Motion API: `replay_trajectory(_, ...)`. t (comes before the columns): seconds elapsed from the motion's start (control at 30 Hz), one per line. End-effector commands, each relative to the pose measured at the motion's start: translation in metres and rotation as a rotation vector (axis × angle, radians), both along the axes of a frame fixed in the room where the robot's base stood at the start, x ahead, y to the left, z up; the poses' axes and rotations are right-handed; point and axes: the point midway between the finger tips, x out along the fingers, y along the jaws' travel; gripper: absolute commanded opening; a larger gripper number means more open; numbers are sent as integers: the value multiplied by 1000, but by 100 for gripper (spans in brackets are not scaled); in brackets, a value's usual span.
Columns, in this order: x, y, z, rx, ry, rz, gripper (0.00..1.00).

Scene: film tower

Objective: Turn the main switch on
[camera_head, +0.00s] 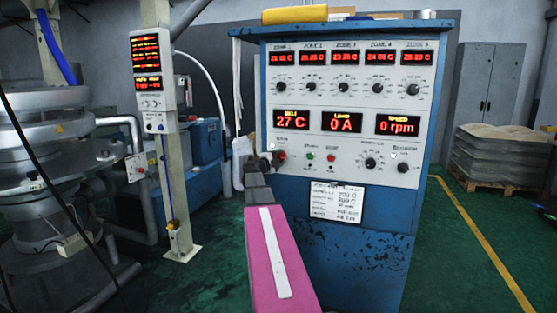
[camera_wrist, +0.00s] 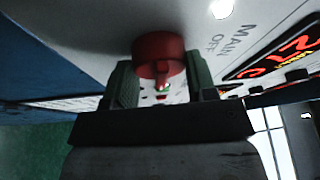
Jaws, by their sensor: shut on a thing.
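The main switch is a red round knob (camera_wrist: 158,60) on the pale control panel, with the words "MAIN" and "OFF" printed beside it in the wrist view. It also shows in the head view as a small red knob (camera_head: 281,156) at the lower left of the panel. My gripper (camera_wrist: 158,88) is at the panel with a green finger on each side of the knob, shut on it. In the head view my pink arm reaches up to the knob, and my gripper (camera_head: 266,160) partly covers that corner of the panel.
The blue control cabinet (camera_head: 350,255) carries lit displays, several black dials, a green button (camera_head: 309,156) and a red button (camera_head: 331,157). A paper label (camera_head: 337,202) is below. Machinery (camera_head: 60,150) stands at left, wrapped sacks on a pallet (camera_head: 500,155) at right.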

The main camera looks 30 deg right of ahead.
Motion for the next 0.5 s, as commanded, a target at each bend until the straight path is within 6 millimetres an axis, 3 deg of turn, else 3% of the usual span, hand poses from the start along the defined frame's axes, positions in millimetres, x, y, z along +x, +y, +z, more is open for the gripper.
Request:
replay_trajectory(0.43,0,0,0,8,-10,0,28)
replay_trajectory(0.47,0,0,0,8,-10,0,58)
replay_trajectory(0.5,-1,0,0,8,-10,0,71)
